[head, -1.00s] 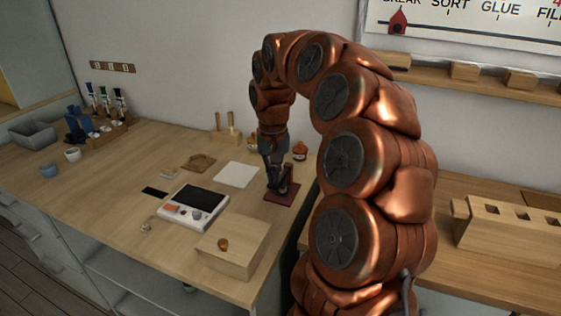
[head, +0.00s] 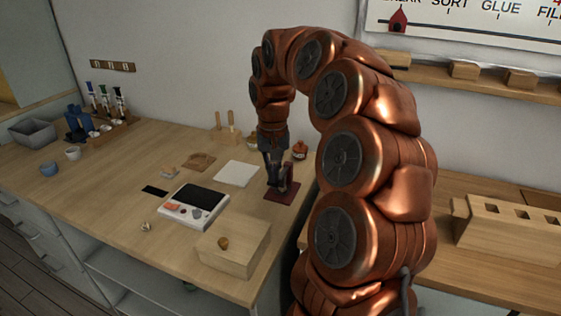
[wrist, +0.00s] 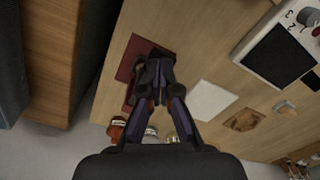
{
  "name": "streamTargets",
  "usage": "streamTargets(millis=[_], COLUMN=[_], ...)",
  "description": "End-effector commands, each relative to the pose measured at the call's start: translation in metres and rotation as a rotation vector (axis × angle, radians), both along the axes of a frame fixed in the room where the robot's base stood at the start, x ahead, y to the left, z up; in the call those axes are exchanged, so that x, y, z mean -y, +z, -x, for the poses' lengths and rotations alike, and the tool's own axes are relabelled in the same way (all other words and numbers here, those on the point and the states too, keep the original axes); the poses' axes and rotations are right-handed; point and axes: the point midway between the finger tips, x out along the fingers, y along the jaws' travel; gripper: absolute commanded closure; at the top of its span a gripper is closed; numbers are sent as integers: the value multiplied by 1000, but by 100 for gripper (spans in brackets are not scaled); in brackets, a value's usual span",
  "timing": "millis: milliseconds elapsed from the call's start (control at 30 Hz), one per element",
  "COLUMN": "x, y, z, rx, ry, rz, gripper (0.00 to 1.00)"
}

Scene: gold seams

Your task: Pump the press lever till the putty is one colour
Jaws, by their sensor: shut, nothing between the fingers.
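The press is a dark red base (head: 281,194) with an upright part, near the right end of the workbench, and it also shows in the wrist view (wrist: 133,58). My gripper (head: 275,184) points down over the press. In the wrist view my gripper (wrist: 154,80) is shut, its fingertips together above the dark red base, with nothing seen between them. The lever and the putty are hidden behind the fingers or too small to tell, so I cannot see the putty's colour or whether the fingers touch the lever.
A white square tile (head: 237,174) lies left of the press. A white device with a dark screen (head: 195,205) and a wooden box (head: 233,246) with a knob stand nearer the front. Small jars (head: 300,150) stand behind. The bench's right edge is close to the press.

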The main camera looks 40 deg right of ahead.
Motion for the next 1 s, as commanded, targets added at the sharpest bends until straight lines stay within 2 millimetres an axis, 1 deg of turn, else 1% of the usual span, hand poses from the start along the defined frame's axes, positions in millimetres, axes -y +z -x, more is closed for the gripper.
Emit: streamTargets(millis=[567,1000], x=[1,1], y=[-10,-11], z=[0,0], rx=[0,0], ry=[-1,-1], rz=[1,1], gripper=[100,100])
